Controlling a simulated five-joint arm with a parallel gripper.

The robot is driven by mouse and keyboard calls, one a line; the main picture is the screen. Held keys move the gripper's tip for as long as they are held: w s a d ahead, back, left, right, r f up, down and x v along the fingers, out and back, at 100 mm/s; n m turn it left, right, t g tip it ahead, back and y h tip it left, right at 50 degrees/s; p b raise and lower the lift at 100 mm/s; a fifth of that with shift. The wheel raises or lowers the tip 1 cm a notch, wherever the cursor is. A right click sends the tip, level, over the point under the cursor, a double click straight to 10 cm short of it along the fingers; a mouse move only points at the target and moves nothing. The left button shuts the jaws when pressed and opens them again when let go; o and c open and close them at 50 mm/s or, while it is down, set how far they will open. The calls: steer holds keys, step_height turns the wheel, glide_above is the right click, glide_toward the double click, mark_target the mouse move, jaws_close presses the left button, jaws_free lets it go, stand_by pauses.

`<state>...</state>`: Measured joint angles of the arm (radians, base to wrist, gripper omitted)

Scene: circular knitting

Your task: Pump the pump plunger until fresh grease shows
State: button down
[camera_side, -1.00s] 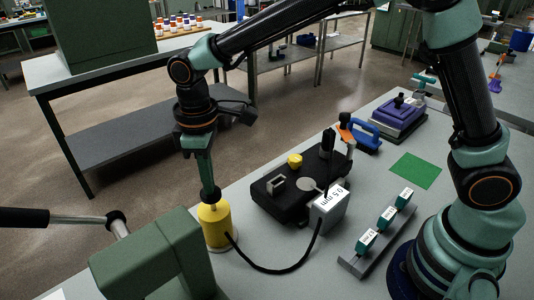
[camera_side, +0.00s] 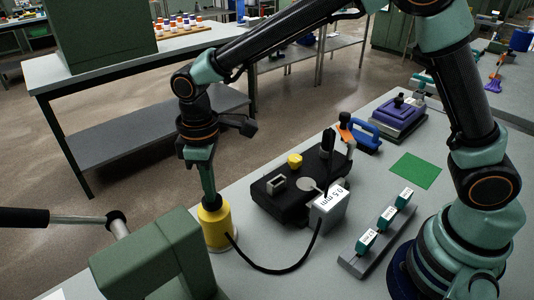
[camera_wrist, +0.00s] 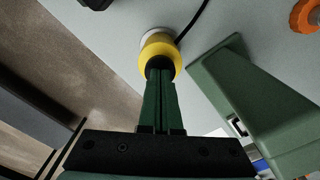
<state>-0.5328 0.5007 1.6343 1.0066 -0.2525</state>
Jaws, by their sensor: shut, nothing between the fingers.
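The yellow grease pump (camera_side: 216,226) stands upright near the bench's left edge, with a black hose (camera_side: 270,268) running from its base. It also shows in the wrist view (camera_wrist: 157,46), just beyond my fingertips. My gripper (camera_side: 209,198) points straight down, its fingers shut and empty, with the tips at the pump's top. In the wrist view my gripper (camera_wrist: 160,75) covers most of a dark part at the pump's top. The plunger cannot be made out clearly. The hose leads to a grey box (camera_side: 328,210) labelled 0.5 mm. I see no grease that I can make out.
A black machine (camera_side: 290,195) with a yellow knob (camera_side: 295,160) stands right of the pump. A green housing with a lever (camera_side: 160,255) is close at front left. A rack of labelled teal blocks (camera_side: 372,245) and a green square (camera_side: 415,170) lie farther right.

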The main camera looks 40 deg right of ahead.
steer(key=shift+r, duration=1.45)
steer(key=shift+f, duration=0.15)
steer(key=shift+f, duration=1.3)
steer(key=shift+r, duration=1.4)
steer(key=shift+d+r, duration=0.1)
